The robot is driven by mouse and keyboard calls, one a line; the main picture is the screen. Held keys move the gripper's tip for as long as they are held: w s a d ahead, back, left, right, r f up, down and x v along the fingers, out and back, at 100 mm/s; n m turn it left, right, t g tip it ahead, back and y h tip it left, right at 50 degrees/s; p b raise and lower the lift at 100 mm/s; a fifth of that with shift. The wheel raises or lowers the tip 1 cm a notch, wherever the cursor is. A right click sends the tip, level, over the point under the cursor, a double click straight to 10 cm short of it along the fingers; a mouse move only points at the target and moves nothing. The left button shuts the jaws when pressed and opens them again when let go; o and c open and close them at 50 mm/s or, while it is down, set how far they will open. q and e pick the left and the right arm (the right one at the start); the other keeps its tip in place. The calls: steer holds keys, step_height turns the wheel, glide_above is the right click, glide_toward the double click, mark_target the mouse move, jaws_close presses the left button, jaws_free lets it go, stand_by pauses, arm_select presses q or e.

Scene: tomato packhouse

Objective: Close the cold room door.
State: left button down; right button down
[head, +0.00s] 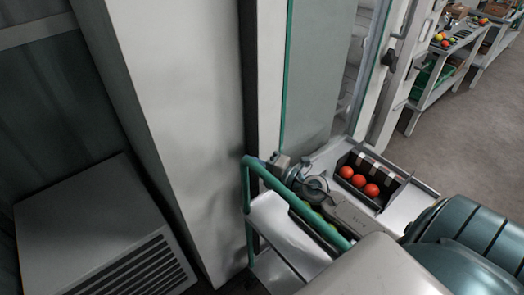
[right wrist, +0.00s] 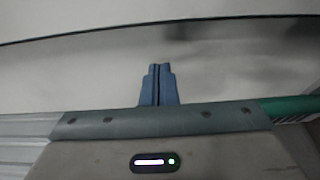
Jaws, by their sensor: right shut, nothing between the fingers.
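A tall pale door-like panel with a grey-green pane (head: 318,70) stands upright in the upper middle of the head view, with a green strip along its left edge. To its right a gap shows pale shelving, so the cold room looks partly open; I cannot tell exactly how far. A dark knob (head: 390,60) sits on the pale upright right of the gap. My right gripper (head: 270,163) is at the panel's lower left, by the trolley rail. In the right wrist view its blue fingers (right wrist: 158,70) are shut and empty, facing a plain pale surface; contact is unclear. My left gripper is out of view.
A trolley with a green rail (head: 247,190) stands below the panel, close to my right arm. On it is a dark box (head: 403,180) with red tomatoes. A grey vented unit (head: 95,225) is at left. Open floor (head: 460,130) lies at right, by benches with produce.

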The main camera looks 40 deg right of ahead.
mark_target(262, 155)
steer(key=d+b, duration=0.2)
steer(key=d, duration=0.1)
steer(key=shift+w+f, duration=0.15)
steer(key=shift+w, duration=0.2)
steer(key=shift+d+b, duration=0.35)
steer(key=shift+b, duration=0.05)
steer(key=shift+w+d+r, duration=0.1)
steer(key=shift+w+r, duration=0.05)
steer(key=shift+r, duration=0.05)
